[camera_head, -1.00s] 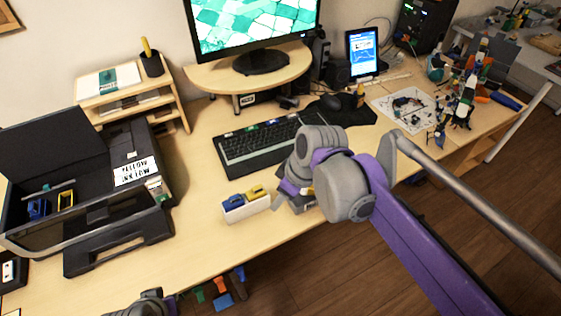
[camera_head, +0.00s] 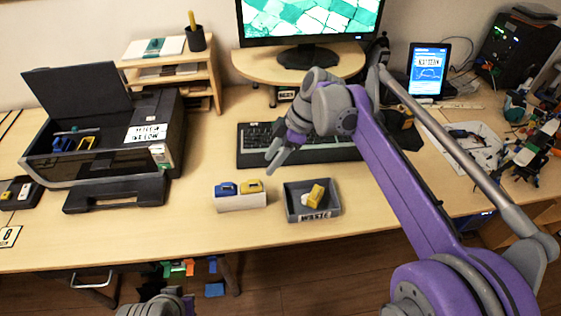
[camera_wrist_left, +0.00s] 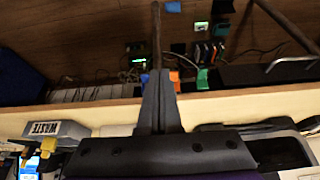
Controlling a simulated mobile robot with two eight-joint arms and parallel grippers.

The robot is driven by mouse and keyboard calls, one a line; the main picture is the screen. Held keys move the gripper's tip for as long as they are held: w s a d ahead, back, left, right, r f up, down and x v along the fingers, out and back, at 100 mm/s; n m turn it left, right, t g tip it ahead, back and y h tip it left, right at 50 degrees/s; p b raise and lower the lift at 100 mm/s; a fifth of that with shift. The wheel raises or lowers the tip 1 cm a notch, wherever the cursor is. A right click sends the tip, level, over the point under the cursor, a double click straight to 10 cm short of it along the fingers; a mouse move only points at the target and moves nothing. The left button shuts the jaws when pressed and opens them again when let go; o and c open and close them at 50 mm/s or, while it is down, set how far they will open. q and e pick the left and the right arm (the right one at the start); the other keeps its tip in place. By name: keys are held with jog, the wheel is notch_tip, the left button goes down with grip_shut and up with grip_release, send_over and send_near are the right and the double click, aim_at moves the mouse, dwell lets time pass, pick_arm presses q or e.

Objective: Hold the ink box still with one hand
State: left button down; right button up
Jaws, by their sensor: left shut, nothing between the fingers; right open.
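The ink box (camera_head: 241,203) is a small white box on the desk in the head view, with a blue cartridge (camera_head: 226,188) and a yellow cartridge (camera_head: 251,186) in its top. My right gripper (camera_head: 270,160) is open and empty, above and behind the box's right end, apart from it. My left arm (camera_head: 160,303) shows only in part at the bottom edge of the head view. In the left wrist view my left gripper's fingers (camera_wrist_left: 158,85) are shut together with nothing between them, near the desk's front edge.
A grey WASTE tray (camera_head: 312,213) holding a yellow cartridge and a white piece stands right of the ink box. A printer (camera_head: 110,150) with open lid is at left. A keyboard (camera_head: 255,158) lies behind. Bare desk separates printer and ink box.

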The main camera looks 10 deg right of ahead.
pick_arm(q)
jog(key=c, duration=1.5)
grip_release()
jog(key=shift+s+d+f, duration=0.1)
jog(key=shift+d+f, duration=0.05)
jog(key=shift+o, duration=3.7)
jog(key=shift+w+r, duration=0.25)
jog(key=o, duration=0.6)
jog(key=w+r+n, duration=0.1)
jog(key=w, duration=0.1)
jog(key=w+r+n, duration=0.1)
jog(key=w+r+n+g, duration=0.1)
jog(key=w+r, duration=0.1)
jog(key=shift+w+d+n, duration=0.35)
jog(key=shift+d+n, duration=0.05)
jog(key=shift+o, duration=0.2)
notch_tip(320, 180, up, 6)
jog(key=n+g, duration=0.4)
jog(key=n, duration=1)
send_over(219, 200)
jog(key=w, duration=0.2)
jog(key=shift+s+a+f, duration=0.1)
jog(key=shift+a+f, duration=0.1)
jog(key=shift+a, duration=0.25)
jog(key=shift+w+d+f, duration=0.15)
jog(key=shift+w+f, duration=0.1)
jog(key=shift+w, duration=0.05)
notch_tip(219, 200, down, 10)
jog(key=shift+f, duration=0.2)
